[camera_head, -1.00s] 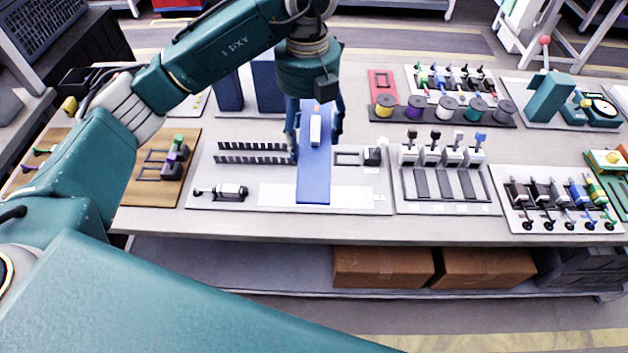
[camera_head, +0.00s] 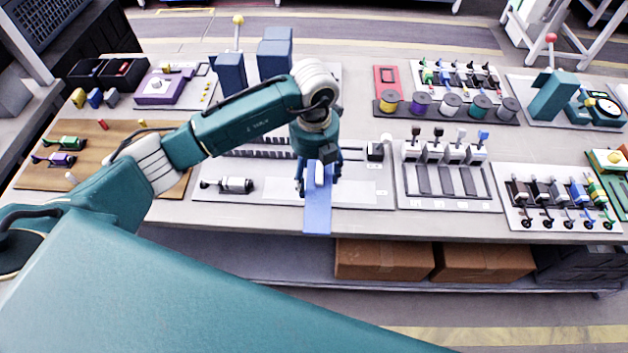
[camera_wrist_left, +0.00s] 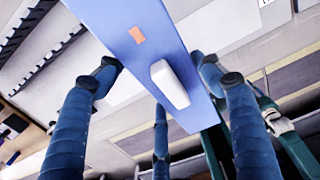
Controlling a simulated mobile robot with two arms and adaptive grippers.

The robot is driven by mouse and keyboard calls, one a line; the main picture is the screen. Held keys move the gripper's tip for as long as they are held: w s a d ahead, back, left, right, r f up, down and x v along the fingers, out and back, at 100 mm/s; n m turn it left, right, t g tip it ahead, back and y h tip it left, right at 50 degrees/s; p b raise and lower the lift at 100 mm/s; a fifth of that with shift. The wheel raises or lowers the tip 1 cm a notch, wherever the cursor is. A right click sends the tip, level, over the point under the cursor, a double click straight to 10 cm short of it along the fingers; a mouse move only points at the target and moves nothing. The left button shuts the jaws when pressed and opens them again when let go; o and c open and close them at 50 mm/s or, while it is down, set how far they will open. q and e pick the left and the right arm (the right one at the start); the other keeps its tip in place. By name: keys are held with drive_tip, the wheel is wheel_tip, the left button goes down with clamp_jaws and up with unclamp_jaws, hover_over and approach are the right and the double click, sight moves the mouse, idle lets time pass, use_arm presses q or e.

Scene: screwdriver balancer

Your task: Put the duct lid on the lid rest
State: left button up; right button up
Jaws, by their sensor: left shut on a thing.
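My left gripper (camera_head: 318,180) is shut on the blue duct lid (camera_head: 318,218), near its white handle. The lid is a long flat blue plate, held in front of the station board. Its near end overlaps the table's front edge in the head view. In the left wrist view the lid (camera_wrist_left: 130,22) shows an orange mark and the white handle (camera_wrist_left: 169,84), with my dark blue fingers around it. A flat white strip (camera_head: 365,192) on the board lies partly behind the lid. It may be the lid rest, but I cannot tell. My right gripper is not in view.
Black slotted rails (camera_head: 245,153) lie behind the lid, partly covered by my arm. A grey cylinder tool (camera_head: 235,185) lies left of it. A lever panel (camera_head: 450,185) stands to the right. Blue upright blocks (camera_head: 275,55) stand at the back. Cardboard boxes (camera_head: 385,260) sit below the table.

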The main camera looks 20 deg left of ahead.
sight(314, 185)
use_arm(q)
wheel_tip(314, 185, down, 3)
drive_tip(key=shift+f+p, duration=0.15)
drive_tip(key=shift+p, duration=0.35)
drive_tip(key=shift+f, duration=0.25)
drive_tip(key=shift+f, duration=0.1)
drive_tip(key=shift+f, duration=0.15)
drive_tip(key=o, duration=1.3)
